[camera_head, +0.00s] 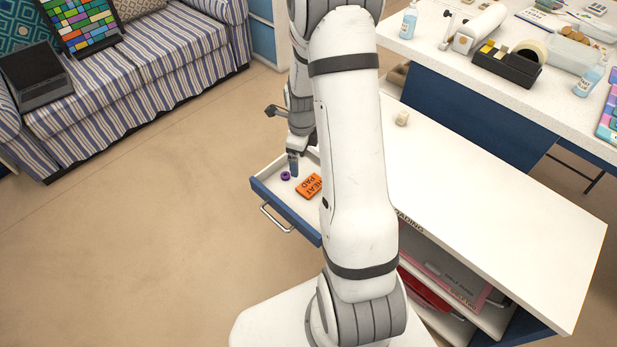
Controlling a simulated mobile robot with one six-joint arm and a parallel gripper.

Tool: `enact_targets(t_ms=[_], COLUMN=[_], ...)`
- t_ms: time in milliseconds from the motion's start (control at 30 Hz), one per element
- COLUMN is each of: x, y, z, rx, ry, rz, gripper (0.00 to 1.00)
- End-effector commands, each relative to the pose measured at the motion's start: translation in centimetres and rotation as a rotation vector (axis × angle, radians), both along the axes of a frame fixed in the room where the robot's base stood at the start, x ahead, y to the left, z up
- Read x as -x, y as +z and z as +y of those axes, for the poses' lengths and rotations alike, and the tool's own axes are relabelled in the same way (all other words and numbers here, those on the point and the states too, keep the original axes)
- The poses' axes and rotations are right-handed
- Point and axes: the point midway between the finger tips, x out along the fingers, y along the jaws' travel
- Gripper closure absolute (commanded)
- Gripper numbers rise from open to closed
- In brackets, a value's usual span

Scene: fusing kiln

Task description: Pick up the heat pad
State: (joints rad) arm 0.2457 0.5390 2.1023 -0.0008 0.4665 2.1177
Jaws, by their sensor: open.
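The heat pad (307,187) is a flat orange pack with dark lettering. It lies in the open blue-fronted drawer (262,198), and my arm hides its right part. My gripper (281,137) is above the drawer, just behind and above the heat pad. Its fingers are apart and nothing shows between them. One finger points left and the other hangs down near the heat pad; I cannot tell whether it touches anything.
A small purple ring (285,176) lies in the drawer left of the heat pad. A crowded white table (430,50) stands behind. A striped sofa (140,70) is at left; floor between is free.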

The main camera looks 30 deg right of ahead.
Motion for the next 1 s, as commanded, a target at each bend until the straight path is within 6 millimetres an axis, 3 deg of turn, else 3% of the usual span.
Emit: enact_targets(t_ms=[33, 100, 300, 1000], x=[-0.1, -0.4, -0.6, 0.2], y=[-2.2, -4.1, -6.7, -14.3], z=[-0.7, -1.4, -2.3, -2.6], rx=[-0.006, -0.010, -0.015, -0.015], ry=[-0.109, -0.235, -0.407, -0.429], rz=[0.016, 0.022, 0.030, 0.032], gripper=[0.00, 0.00, 0.00, 0.00])
